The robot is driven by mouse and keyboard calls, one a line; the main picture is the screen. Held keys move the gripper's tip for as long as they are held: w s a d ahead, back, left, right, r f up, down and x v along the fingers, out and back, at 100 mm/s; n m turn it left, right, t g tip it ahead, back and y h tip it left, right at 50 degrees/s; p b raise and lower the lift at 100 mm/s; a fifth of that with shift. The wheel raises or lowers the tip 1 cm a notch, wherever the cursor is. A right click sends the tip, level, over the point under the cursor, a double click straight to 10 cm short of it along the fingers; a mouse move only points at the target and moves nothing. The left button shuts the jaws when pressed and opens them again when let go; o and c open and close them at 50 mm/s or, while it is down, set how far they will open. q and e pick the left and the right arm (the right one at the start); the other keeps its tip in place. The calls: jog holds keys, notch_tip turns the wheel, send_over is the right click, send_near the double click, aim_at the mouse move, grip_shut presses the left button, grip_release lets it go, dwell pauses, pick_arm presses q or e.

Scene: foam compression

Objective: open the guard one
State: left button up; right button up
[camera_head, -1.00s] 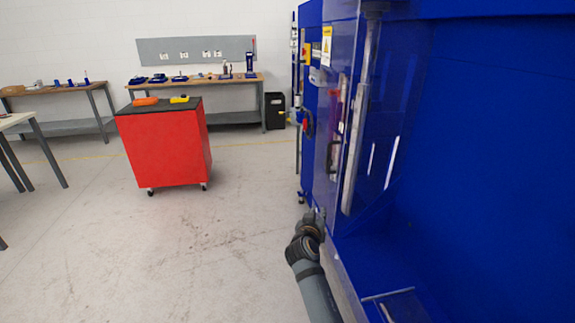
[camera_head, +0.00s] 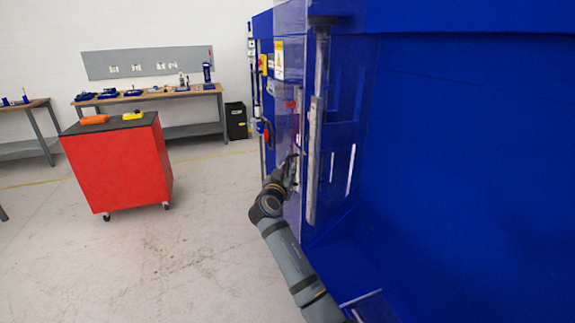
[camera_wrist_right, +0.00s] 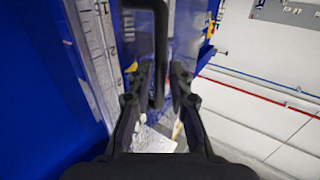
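The guard is a clear panel (camera_head: 289,120) on the front of a tall blue machine, seen nearly edge-on in the head view. Its black bar handle (camera_wrist_right: 160,45) shows upright in the wrist view. My right gripper (camera_head: 289,168) is at the guard's handle height in the head view. In the wrist view the right gripper (camera_wrist_right: 160,75) is open, with its two dark fingers apart and the handle's lower end between them. I cannot tell whether either finger touches the handle. My left gripper is not in view.
The blue machine (camera_head: 470,150) fills the right side. A red wheeled cart (camera_head: 118,168) stands to the left with orange and yellow items on top. A workbench (camera_head: 195,90) and a black bin (camera_head: 236,121) stand at the back wall. The floor between cart and machine is clear.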

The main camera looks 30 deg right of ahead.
jog(key=shift+w+d, duration=0.25)
jog(key=shift+d, duration=0.05)
grip_shut()
jog(key=shift+f, duration=0.1)
